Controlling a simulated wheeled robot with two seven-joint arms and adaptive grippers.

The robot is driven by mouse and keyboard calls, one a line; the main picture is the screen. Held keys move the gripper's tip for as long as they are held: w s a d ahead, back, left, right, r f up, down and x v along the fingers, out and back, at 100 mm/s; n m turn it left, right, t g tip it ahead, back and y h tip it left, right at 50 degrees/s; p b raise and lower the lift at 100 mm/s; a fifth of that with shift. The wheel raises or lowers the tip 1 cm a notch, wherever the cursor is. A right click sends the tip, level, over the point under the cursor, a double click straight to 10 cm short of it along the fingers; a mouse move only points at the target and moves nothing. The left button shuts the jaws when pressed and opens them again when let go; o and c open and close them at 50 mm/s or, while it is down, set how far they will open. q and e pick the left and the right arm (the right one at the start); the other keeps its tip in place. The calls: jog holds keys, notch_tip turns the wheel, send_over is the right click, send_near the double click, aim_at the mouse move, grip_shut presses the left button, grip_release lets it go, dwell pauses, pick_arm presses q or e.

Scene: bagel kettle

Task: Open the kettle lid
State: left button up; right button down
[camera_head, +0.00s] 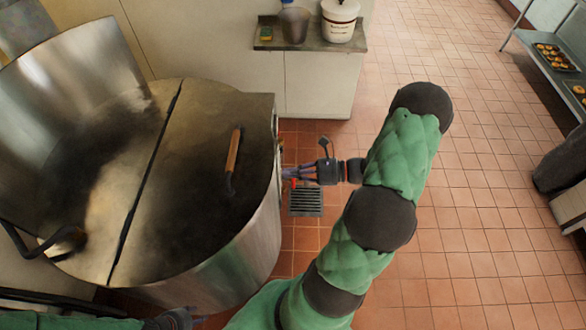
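The large round steel kettle (245,255) fills the left of the head view. Its stained top, the lid (185,190), has a dark seam across it and lies flat on the right part. A wooden-gripped handle (233,150) stands on this right part. My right gripper (286,175) is beside the kettle's right wall, right of the handle, with its fingers pointing left at the wall; I cannot tell whether they touch anything. My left gripper (190,315) is at the bottom edge, in front of the kettle, partly cut off. Neither gripper's opening is clear.
A curved steel panel (55,85) rises at the upper left. A black bent handle (35,245) is at the kettle's left. A floor drain grate (306,201) lies below my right gripper. A counter (310,41) holds a white bucket (339,22). Open tiled floor (470,180) spreads right.

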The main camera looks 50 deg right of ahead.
pick_arm(q)
jog(key=shift+f, duration=0.15)
pick_arm(e)
jog(key=w+a+r, duration=0.3)
jog(key=w+a, duration=0.2)
jog(key=w, duration=0.1)
jog(key=shift+f, duration=0.1)
dwell(1.7)
